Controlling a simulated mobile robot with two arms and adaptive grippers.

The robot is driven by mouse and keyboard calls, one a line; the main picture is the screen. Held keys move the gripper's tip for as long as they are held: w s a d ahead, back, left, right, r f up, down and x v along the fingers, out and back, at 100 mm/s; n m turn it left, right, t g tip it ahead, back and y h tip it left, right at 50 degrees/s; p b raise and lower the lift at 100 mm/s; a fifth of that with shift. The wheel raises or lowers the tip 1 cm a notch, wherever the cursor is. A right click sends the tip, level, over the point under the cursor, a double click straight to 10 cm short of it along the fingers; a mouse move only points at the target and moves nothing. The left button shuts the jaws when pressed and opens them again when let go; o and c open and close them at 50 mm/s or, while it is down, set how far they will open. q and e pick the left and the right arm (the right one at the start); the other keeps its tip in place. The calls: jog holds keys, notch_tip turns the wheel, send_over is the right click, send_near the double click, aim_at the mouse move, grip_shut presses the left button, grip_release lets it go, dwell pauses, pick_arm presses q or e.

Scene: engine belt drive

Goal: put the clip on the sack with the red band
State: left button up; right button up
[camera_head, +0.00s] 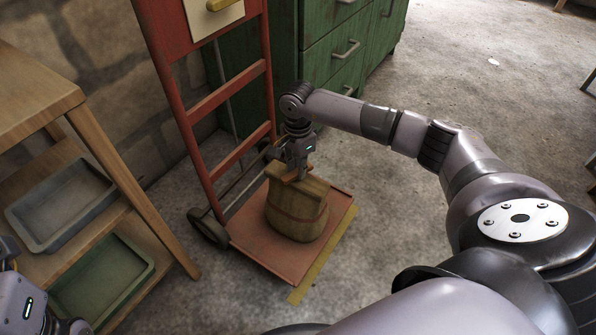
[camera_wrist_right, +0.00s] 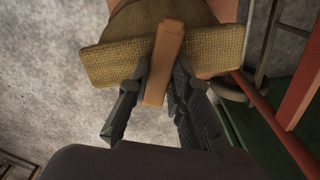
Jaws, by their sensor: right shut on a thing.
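The red hand truck (camera_head: 245,150) stands behind the sack, with its plate (camera_head: 262,252) on the floor. A wooden shelf (camera_head: 150,235) with a grey tray (camera_head: 50,235) and a green tray (camera_head: 146,268) is at left. Green drawers (camera_head: 330,50) stand behind.

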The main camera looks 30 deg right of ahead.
jog(key=shift+f, duration=0.35)
jog(key=shift+r, duration=0.1)
jog(key=o, duration=0.9)
jog(key=shift+c, duration=0.2)
